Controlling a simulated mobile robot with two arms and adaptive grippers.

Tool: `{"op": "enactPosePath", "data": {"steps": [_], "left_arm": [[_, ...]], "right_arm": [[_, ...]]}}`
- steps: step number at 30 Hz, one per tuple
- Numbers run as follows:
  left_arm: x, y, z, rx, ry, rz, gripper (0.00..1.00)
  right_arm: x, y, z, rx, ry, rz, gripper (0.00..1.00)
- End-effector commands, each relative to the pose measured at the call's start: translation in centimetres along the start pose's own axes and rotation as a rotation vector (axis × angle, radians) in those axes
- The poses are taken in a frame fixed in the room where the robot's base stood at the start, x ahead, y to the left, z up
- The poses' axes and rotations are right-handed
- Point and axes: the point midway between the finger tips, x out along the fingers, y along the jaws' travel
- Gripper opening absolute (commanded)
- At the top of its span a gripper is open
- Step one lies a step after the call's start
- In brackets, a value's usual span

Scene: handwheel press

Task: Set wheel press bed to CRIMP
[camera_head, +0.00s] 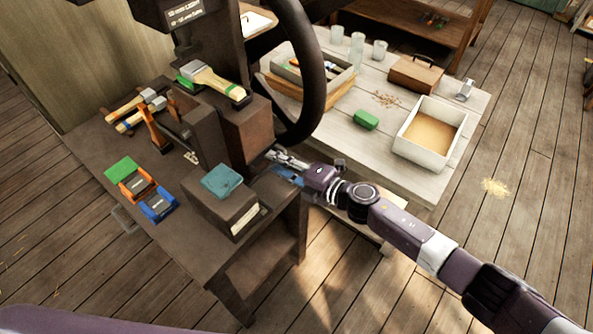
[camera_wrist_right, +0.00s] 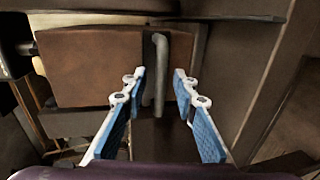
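The press (camera_head: 245,130) is a dark machine on the workbench, with a large dark handwheel (camera_head: 318,62) on its right side. My right gripper (camera_head: 275,160) is low beside the press, below the wheel. In the right wrist view, its two blue-padded fingers (camera_wrist_right: 159,78) are open. A grey upright bar handle (camera_wrist_right: 161,48) shows between and beyond the fingertips, in front of a brown block (camera_wrist_right: 90,65). A clear gap shows on each side of the bar. Whether the fingertips reach around it, I cannot tell. No CRIMP mark is readable. My left gripper is out of view.
A teal cloth-like item (camera_head: 222,181) lies on a dark box near the bench front. Green (camera_head: 122,170), orange and blue pieces lie left of it. Behind are hammers (camera_head: 140,110) and a brush. A pale table (camera_head: 390,165) with trays and jars stands right. Floor is clear in front.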

Motion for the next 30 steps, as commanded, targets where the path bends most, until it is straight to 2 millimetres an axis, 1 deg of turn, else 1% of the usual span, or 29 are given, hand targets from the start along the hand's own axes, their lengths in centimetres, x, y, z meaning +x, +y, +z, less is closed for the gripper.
{"op": "enactPosePath", "data": {"steps": [1, 9, 15, 21, 30], "left_arm": [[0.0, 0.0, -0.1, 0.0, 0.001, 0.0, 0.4], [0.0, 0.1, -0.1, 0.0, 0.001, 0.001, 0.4], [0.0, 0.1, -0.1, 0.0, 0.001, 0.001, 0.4], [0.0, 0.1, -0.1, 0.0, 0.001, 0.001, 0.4], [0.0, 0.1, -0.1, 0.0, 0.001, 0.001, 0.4]], "right_arm": [[-0.9, -0.1, 0.0, -0.001, 0.0, -0.003, 0.27], [-6.0, -0.1, 0.0, -0.001, 0.001, -0.003, 0.27], [-8.9, -0.1, 0.0, 0.001, 0.001, -0.001, 0.27], [-10.1, 0.0, -0.1, -0.001, 0.002, -0.001, 0.27], [-10.2, 0.1, -0.1, -0.001, 0.002, 0.0, 0.27]]}}
